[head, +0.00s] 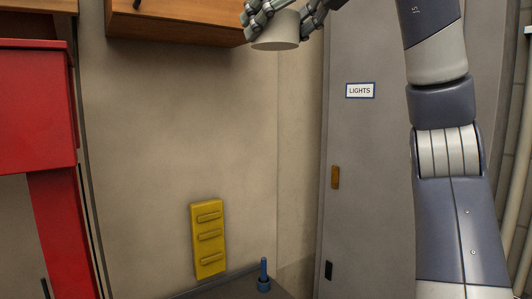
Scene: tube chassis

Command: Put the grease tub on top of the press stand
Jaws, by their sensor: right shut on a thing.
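The grease tub (276,34), a pale cream round container, shows at the top middle of the head view. My right gripper (288,16) is shut on it, with dark fingers on its left and right sides. The tub is held up in the air, in front of the wall and near the right end of a wooden cabinet. The gripper's upper part is cut off by the top edge. A red structure (35,110) at the far left may be the press stand; its top block sits on a red upright. My left gripper is not in view.
A wooden wall cabinet (175,18) hangs at the top. A yellow ribbed panel (208,240) is low on the wall, with a blue post (264,275) to its right. A grey door (365,190) labelled LIGHTS stands behind my right arm. The middle wall area is clear.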

